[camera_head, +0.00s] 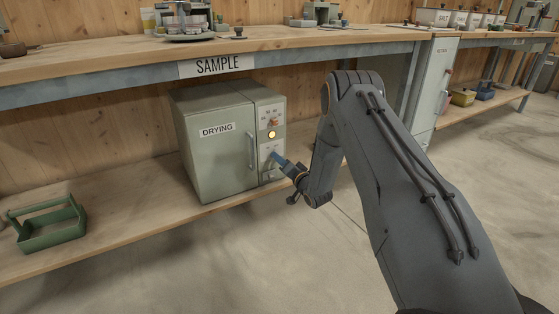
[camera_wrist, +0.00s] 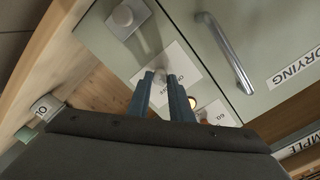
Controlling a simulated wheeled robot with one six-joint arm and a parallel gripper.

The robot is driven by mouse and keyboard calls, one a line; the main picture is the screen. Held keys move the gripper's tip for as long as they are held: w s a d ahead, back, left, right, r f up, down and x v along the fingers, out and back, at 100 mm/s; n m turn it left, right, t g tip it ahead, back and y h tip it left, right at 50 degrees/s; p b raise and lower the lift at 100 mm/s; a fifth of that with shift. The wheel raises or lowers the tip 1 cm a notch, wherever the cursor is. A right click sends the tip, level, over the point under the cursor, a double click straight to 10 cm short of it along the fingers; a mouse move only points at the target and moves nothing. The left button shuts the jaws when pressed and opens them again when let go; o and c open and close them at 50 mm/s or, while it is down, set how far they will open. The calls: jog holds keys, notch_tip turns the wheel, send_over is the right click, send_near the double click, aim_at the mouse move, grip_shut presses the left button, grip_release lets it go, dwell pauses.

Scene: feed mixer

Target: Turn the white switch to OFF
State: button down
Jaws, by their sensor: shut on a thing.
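The drying box (camera_head: 213,150) is a pale grey-green cabinet marked DRYING, standing on the lower shelf. A narrow control panel is on its right side. My gripper (camera_head: 274,157) reaches in from the right to the panel, just below a lit yellow lamp (camera_head: 271,134). In the wrist view its two blue fingers (camera_wrist: 163,74) are close together at a white label plate (camera_wrist: 183,62), shut on the small white switch there. The fingers hide most of the switch, and its exact setting cannot be read. The plate's lettering is partly covered.
A reddish knob (camera_head: 273,122) sits above the lamp. A grey square knob (camera_wrist: 128,17) is lower on the panel. The door handle (camera_wrist: 226,52) runs beside my fingers. A green carrier (camera_head: 48,226) stands on the shelf at left. The bench (camera_head: 120,62) hangs over the box.

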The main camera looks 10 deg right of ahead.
jog(key=c, duration=1.6)
grip_release()
jog(key=shift+p+v, duration=1.3)
jog(key=shift+v, duration=2.65)
